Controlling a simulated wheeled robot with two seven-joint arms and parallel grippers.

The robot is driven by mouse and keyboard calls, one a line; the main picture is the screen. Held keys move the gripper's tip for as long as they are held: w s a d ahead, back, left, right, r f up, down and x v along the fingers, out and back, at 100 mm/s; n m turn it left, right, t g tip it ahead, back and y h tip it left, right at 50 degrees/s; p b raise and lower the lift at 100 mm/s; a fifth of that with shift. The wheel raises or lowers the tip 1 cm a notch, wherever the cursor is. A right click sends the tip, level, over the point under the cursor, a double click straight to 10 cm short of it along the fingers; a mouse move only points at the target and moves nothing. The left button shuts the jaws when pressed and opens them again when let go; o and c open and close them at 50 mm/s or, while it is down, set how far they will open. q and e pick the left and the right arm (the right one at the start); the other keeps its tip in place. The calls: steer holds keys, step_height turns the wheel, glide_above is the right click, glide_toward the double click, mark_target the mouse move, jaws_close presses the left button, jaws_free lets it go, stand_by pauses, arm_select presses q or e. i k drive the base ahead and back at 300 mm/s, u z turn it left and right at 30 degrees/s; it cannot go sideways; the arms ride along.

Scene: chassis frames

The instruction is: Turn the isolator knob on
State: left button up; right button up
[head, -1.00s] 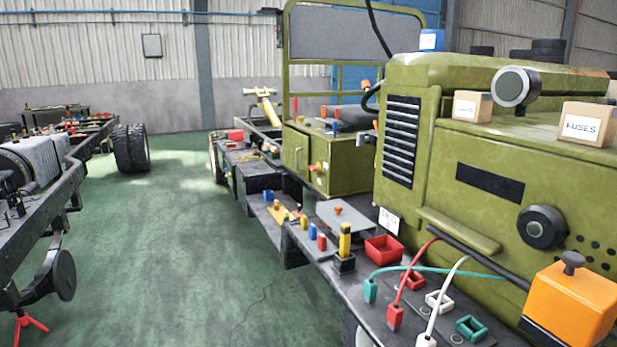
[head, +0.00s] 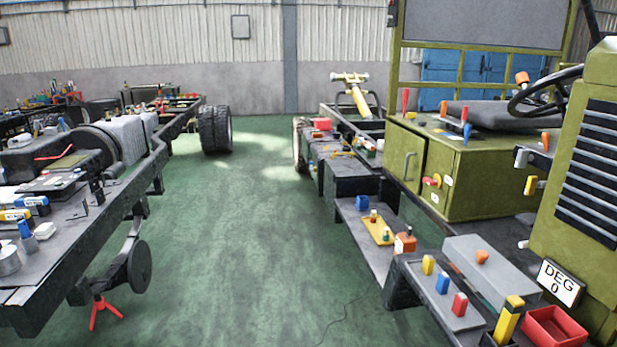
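A small red knob with a yellow part (head: 432,181) sits on the front of the olive-green cabinet (head: 470,185), right of centre. It looks like a rotary switch, but I cannot tell for sure that it is the isolator knob, or which way it is set. White labels are beside it. An orange knob (head: 482,257) is on a grey box lid lower down, and a yellow lever-like part (head: 530,186) is on the cabinet's right. Neither of my grippers is in view.
A green floor aisle (head: 240,230) runs between the left chassis frame (head: 75,245) and the right vehicle. A red jack stand (head: 104,310) stands under the left frame. A red tray (head: 553,330) and coloured blocks sit on the near right ledge.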

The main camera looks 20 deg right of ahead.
mark_target(431, 183)
steer(key=u, duration=0.3)
steer(key=i, duration=2.45)
steer(key=z, duration=0.35)
steer(key=i, duration=1.7)
steer(key=z, duration=2.05)
steer(key=i, duration=0.85)
steer(key=z, duration=0.65)
